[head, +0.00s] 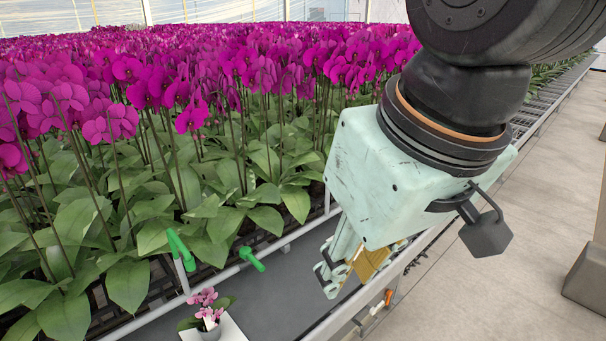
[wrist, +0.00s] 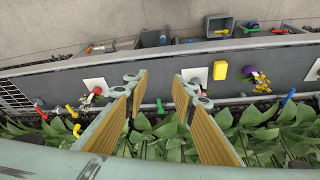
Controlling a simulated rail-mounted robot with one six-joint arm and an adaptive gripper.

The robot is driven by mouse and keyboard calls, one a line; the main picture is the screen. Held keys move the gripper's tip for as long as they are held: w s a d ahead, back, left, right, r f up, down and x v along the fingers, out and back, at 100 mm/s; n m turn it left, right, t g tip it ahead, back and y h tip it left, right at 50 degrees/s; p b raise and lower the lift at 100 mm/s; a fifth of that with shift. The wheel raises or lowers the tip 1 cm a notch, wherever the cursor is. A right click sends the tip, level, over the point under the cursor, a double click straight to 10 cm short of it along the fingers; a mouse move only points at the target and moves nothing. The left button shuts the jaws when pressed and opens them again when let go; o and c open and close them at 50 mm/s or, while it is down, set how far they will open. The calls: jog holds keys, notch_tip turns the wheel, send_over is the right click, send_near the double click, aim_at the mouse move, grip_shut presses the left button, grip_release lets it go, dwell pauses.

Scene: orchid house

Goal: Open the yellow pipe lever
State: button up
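In the wrist view, a small yellow lever-like piece (wrist: 71,111) stands at the pipe along the plant edge, left of my gripper. It is too small to tell how its handle is turned. My gripper (wrist: 162,80) is open and empty, its two yellow-padded fingers apart above the grey bench strip. It also shows in the head view (head: 335,278), above the bench's edge. The yellow piece is well to the left of the fingers, not touched by them. I cannot make it out in the head view.
Green handles (head: 252,259) stand by the pipe, one also in the wrist view (wrist: 160,106). A blue handle (wrist: 288,96) and red pieces (wrist: 40,113) are also there. A yellow block (wrist: 220,71) and potted orchids (wrist: 259,80) sit on the bench. Dense orchids (head: 230,110) border it.

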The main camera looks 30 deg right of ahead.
jog(key=shift+w+d+r, duration=0.1)
jog(key=shift+w, duration=0.05)
dwell(0.4)
jog(key=w+d+r+h+p, duration=0.1)
jog(key=w+d+r+p, duration=0.25)
jog(key=w, duration=0.55)
jog(key=w+d+r+p, duration=0.3)
jog(key=w+d+r, duration=0.1)
jog(key=w, duration=0.5)
jog(key=w+d+f+n+g+p, duration=0.1)
jog(key=w+d+p, duration=0.2)
jog(key=w+d, duration=0.35)
jog(key=w+d+g+p, duration=0.1)
jog(key=w+d+p, duration=0.3)
jog(key=w, duration=0.6)
jog(key=w+d+f+n+h+p, duration=0.1)
jog(key=w+d+f+p, duration=0.2)
jog(key=w+d+f, duration=0.3)
jog(key=w+d+f+p, duration=0.3)
jog(key=w+d, duration=0.3)
jog(key=d, duration=0.2)
jog(key=w+d+f+p, duration=0.2)
jog(key=d+f, duration=0.4)
jog(key=f, duration=0.1)
jog(key=w+d+f+n+g+p, duration=0.1)
jog(key=w+d+f+p, duration=0.1)
jog(key=d+f, duration=0.5)
jog(key=shift+w+d+f+p, duration=0.3)
jog(key=shift+w+p, duration=0.1)
jog(key=shift+p, duration=0.45)
